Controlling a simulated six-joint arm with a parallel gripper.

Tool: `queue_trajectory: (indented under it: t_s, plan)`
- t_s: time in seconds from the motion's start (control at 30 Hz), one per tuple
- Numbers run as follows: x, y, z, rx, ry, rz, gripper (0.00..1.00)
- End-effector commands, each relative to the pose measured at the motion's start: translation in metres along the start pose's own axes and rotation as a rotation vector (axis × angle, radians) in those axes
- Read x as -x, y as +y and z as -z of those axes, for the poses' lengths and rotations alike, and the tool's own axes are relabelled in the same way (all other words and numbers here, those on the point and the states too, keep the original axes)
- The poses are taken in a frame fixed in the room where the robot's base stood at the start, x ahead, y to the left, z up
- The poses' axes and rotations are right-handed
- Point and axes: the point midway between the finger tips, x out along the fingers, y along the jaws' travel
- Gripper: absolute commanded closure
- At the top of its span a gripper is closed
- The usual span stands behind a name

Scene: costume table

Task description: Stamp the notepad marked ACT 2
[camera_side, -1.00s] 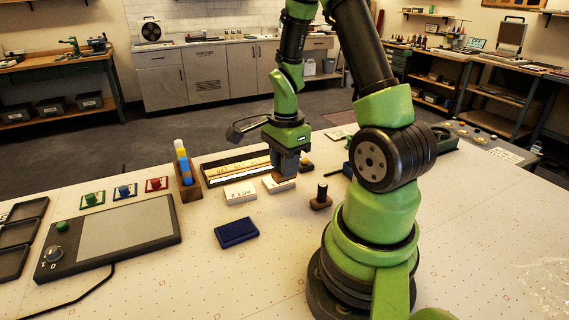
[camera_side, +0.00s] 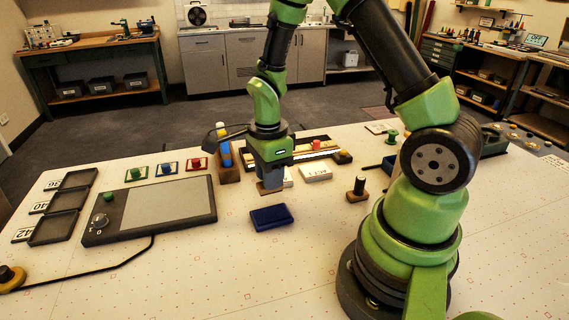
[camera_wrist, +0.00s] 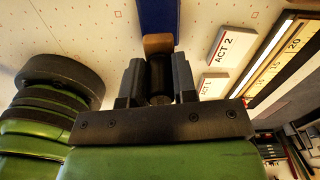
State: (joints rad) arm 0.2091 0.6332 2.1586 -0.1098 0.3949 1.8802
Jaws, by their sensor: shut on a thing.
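My gripper (camera_side: 270,182) is shut on a stamp with a dark cylindrical handle (camera_wrist: 158,78) and a wooden base (camera_wrist: 158,43). The base points down, behind the blue ink pad (camera_side: 271,217); I cannot tell whether it touches anything. The ink pad also shows at the top of the wrist view (camera_wrist: 158,14). The ACT 2 notepad (camera_wrist: 231,44) is white, right of my gripper in the wrist view; in the side view it is mostly hidden behind my gripper. The ACT 1 notepad (camera_wrist: 213,86) lies beside it and shows in the side view (camera_side: 316,173).
Another stamp (camera_side: 358,189) stands upright right of my gripper. A ruler tray (camera_side: 318,147) lies behind the notepads. A holder with colored markers (camera_side: 227,172) and a grey-topped tablet (camera_side: 155,205) are at left.

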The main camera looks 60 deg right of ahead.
Motion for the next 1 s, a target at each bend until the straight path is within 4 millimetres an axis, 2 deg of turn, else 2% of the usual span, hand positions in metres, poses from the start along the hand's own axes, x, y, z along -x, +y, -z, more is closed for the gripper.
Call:
queue_trajectory:
  t_s: [0.3,0.5,1.0]
  plan:
    - [-0.034,0.001,0.001,-0.002,0.001,-0.004,0.89]
    - [-0.049,0.001,0.001,0.0,0.0,-0.002,0.89]
    - [-0.054,0.0,0.001,0.0,-0.001,0.0,0.89]
